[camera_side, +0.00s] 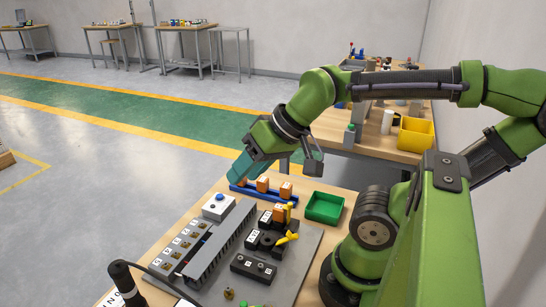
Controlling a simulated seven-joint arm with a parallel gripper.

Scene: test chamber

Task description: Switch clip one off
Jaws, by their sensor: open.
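My gripper (238,176), with teal fingers, is open and hangs low above the back left of the board. It is beside the blue rail (262,196), which carries several orange blocks (286,190); the fingers partly hide the left end. I cannot tell whether it touches anything. On the grey board, black blocks with white labels (253,238) stand near a yellow lever (288,239) and an orange piece with yellow (280,212). The labels are too small to read, so I cannot tell which part is clip one or its state.
A green bin (324,207) stands right of the rail. A white box with a blue button (218,206), a grey slotted duct (218,243) and several small labelled switches (178,243) are on the left. A black cylinder with a cable (122,275) stands at front left. A yellow bin (416,134) is behind.

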